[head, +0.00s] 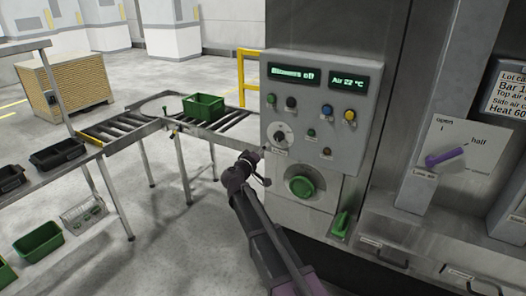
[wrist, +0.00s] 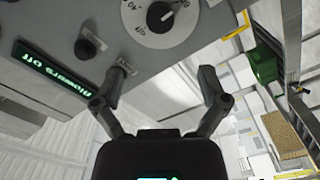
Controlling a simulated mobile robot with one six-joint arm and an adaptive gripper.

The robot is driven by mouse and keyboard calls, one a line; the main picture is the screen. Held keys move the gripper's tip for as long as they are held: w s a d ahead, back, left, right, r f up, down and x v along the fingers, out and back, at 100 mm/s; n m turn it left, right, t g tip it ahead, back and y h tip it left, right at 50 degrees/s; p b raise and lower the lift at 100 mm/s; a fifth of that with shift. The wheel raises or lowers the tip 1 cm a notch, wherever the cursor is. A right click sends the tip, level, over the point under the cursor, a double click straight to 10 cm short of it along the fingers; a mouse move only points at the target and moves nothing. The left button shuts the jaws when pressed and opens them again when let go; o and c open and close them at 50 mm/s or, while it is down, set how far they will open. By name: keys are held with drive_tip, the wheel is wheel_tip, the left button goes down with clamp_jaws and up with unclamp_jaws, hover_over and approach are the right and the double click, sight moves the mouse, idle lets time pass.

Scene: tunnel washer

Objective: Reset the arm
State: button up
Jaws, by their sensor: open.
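My gripper (head: 258,160) is at the left edge of the grey control panel (head: 350,75), just below and left of the rotary dial (head: 281,136). In the wrist view my gripper (wrist: 164,75) has its two fingers spread apart with nothing between them. The dial (wrist: 160,15) shows at the top of that view, beyond the fingertips, with a dark knob (wrist: 87,46) to its left. The display (wrist: 50,72) reads "Blowers off" and appears turned over. I cannot tell whether a fingertip touches the panel.
The panel also carries an "Air 22 °C" display (head: 347,81), small buttons and a large green button (head: 301,187). A purple lever (head: 444,157) is at right. A roller conveyor (head: 225,122) with a green crate (head: 203,107) stands at left. A yellow rail (head: 243,75) is behind.

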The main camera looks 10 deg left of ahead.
drive_tip(key=shift+d, duration=0.1)
drive_tip(key=s+d+f+m+g+h+b, duration=0.1)
drive_tip(key=s+d+f+m+g+b, duration=0.3)
drive_tip(key=d+f, duration=0.6)
drive_tip(key=s+d+f+m+g+h+b, duration=0.15)
drive_tip(key=s+d+f+g, duration=0.4)
drive_tip(key=d, duration=0.75)
drive_tip(key=s+d+f+g+y+b, duration=0.3)
drive_tip(key=s+f, duration=0.4)
drive_tip(key=s, duration=0.3)
drive_tip(key=s+d+f+m+g+y+b, duration=0.1)
drive_tip(key=s+d+f+g+y+b, duration=0.2)
drive_tip(key=s+f, duration=0.5)
drive_tip(key=s+d+g+y, duration=0.1)
drive_tip(key=s+d+y, duration=0.1)
drive_tip(key=d, duration=0.1)
drive_tip(key=shift+s+f+y+b, duration=0.15)
drive_tip(key=shift+y+b, duration=0.2)
